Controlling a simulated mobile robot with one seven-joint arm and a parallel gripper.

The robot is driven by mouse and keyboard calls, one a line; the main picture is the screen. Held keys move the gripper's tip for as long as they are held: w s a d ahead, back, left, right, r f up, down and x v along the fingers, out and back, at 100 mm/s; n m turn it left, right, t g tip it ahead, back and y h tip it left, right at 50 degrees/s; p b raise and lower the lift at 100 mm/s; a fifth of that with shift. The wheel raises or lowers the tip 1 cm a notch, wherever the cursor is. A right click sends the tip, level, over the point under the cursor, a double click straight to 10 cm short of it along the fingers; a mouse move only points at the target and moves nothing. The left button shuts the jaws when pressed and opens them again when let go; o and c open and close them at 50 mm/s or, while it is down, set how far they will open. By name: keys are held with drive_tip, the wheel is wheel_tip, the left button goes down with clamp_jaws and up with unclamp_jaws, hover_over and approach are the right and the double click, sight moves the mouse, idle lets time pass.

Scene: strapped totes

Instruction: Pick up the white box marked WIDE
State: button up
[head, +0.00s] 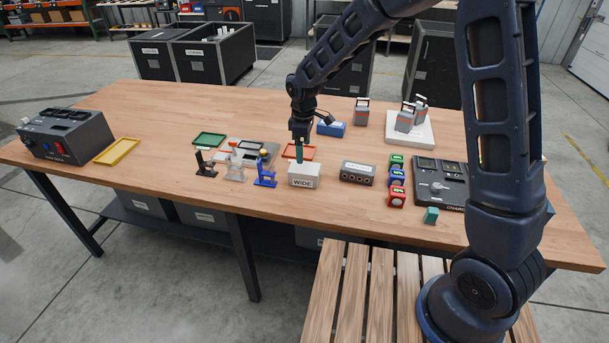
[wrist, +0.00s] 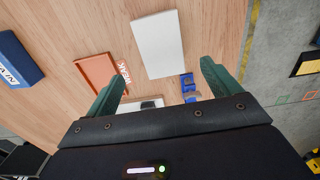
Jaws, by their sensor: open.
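The white box marked WIDE (head: 303,182) stands on the wooden table near its front edge, with its label facing the front. In the wrist view, the box shows as a plain white rectangle (wrist: 157,45) beyond the fingertips. My gripper (wrist: 163,74) is open there, with its green fingers spread wider than the rectangle and nothing held between them. Whether the fingertips touch the box cannot be told.
An orange tray (head: 298,151) lies behind the box. A blue stand (head: 265,175) is close on its left, and a grey block with round holes (head: 357,173) is on its right. A blue box (head: 331,130) sits farther back. Bare table lies in front.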

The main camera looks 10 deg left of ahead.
sight(305, 167)
wheel_tip(305, 167, down, 6)
drive_tip(key=shift+s+r, duration=0.1)
drive_tip(key=shift+r, duration=0.1)
drive_tip(key=shift+d+f, duration=0.2)
drive_tip(key=shift+f, duration=2.5)
drive_tip(key=c, duration=1.3)
drive_tip(key=shift+o, duration=0.2)
drive_tip(key=shift+r, duration=0.15)
